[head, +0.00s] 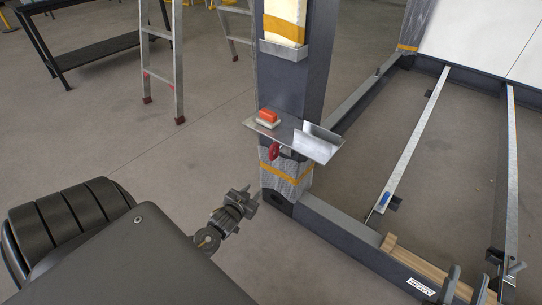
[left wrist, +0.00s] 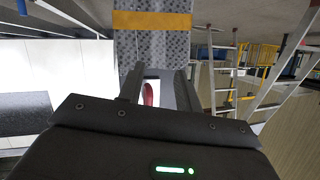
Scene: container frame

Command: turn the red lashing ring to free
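The red lashing ring (head: 274,151) hangs under a metal shelf plate on the front of the dark upright post (head: 290,85). My left gripper (head: 247,195) is below and to the left of it, in front of the post's foot. In the left wrist view the fingers of my left gripper (left wrist: 156,85) stand apart, and the red ring (left wrist: 149,93) shows between them, against a white patch. Part of the ring is hidden by the gripper body. I see no contact between fingers and ring. My right gripper is not clearly seen.
A floor beam (head: 345,235) runs right from the post, with timber (head: 420,265) near dark uprights. Ladders (head: 161,60) stand behind.

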